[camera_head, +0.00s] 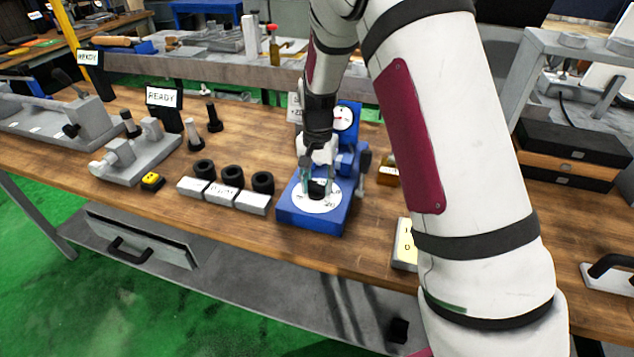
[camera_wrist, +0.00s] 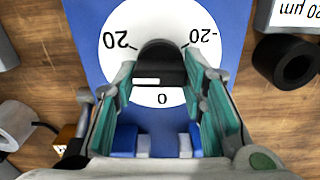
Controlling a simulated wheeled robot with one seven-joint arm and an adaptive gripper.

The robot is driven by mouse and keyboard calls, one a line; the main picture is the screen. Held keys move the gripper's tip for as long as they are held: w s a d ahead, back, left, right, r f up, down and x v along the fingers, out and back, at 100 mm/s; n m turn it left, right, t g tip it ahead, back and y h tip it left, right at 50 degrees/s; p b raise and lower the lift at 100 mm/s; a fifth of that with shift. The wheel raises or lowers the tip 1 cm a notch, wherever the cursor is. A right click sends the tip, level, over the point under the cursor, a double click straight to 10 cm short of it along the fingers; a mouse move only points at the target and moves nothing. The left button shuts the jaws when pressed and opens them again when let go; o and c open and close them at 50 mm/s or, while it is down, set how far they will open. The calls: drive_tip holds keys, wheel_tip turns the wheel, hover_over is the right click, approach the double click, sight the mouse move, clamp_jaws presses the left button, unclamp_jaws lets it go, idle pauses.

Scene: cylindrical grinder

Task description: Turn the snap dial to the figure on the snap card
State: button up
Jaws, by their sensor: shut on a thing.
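The snap dial is a black knob (camera_wrist: 160,62) on a white round scale plate (camera_wrist: 122,30) marked 20, 0 and -20, upside down in the wrist view. A white bar on the knob lies near the 0. The plate sits on a blue gauge stand (camera_head: 285,212). My gripper (camera_wrist: 165,76), with green finger pads, is shut on the knob, one finger at each side. It also shows over the plate in the head view (camera_head: 318,183). A pale card (camera_head: 295,108) behind my wrist is partly hidden; its full figure is unreadable, and I cannot tell if it is the snap card.
Grey labelled blocks (camera_head: 222,194) and black rings (camera_head: 231,176) stand left of the stand. A READY sign (camera_head: 163,97) is further left. A yellow-faced card (camera_head: 404,244) lies right. A dial gauge (camera_head: 343,118) rises behind the plate.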

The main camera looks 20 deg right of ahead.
drive_tip(key=m, duration=0.5)
drive_tip(key=shift+p, duration=0.3)
drive_tip(key=shift+m, duration=0.3)
drive_tip(key=o, duration=1.1)
drive_tip(key=shift+r, duration=6)
